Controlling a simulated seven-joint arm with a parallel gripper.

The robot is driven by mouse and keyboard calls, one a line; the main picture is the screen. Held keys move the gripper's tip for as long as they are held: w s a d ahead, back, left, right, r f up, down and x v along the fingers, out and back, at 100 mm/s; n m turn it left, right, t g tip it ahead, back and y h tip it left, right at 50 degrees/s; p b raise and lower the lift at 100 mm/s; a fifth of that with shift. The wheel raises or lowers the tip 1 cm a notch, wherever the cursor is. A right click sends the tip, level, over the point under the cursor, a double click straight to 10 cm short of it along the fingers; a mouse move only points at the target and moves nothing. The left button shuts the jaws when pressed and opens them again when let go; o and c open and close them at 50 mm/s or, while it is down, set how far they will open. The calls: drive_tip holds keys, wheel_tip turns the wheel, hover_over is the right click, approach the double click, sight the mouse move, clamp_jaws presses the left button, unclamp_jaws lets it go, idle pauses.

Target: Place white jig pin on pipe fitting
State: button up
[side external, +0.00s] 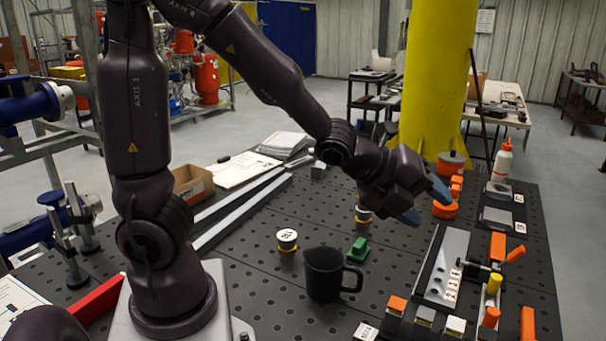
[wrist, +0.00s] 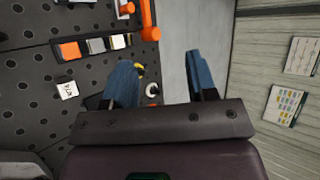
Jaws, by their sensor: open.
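My gripper (side external: 425,203) is open and empty, held above the table at the right of the side view. Its two blue fingers stand apart in the wrist view (wrist: 160,62). A small white-topped block (side external: 455,324), possibly the white jig pin, stands in the front row between a grey block and an orange piece. What seems the same pale block (wrist: 117,42) is in the wrist view, beyond the left finger. I cannot tell for certain which thing is the pipe fitting. A small white ring-like piece (wrist: 152,90) is partly hidden by the left finger.
A black mug (side external: 324,275), a green block (side external: 358,249) and a white-topped round tin (side external: 287,240) stand mid-table. A white bottle (side external: 502,162) and yellow column (side external: 436,80) are behind.

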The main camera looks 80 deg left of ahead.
drive_tip(key=s+a+r+n+g+y, duration=0.1)
drive_tip(key=s+r+n+g, duration=0.1)
drive_tip(key=s+n, duration=0.7)
drive_tip(key=s+a+r+n+g, duration=0.1)
drive_tip(key=s+r+n+g, duration=0.2)
drive_tip(key=s+n, duration=0.6)
drive_tip(key=r+n, duration=0.1)
drive_tip(key=n, duration=0.4)
drive_tip(key=shift+a+r+n+y, duration=0.2)
drive_tip(key=shift+a+n+y, duration=0.1)
drive_tip(key=shift+y, duration=0.1)
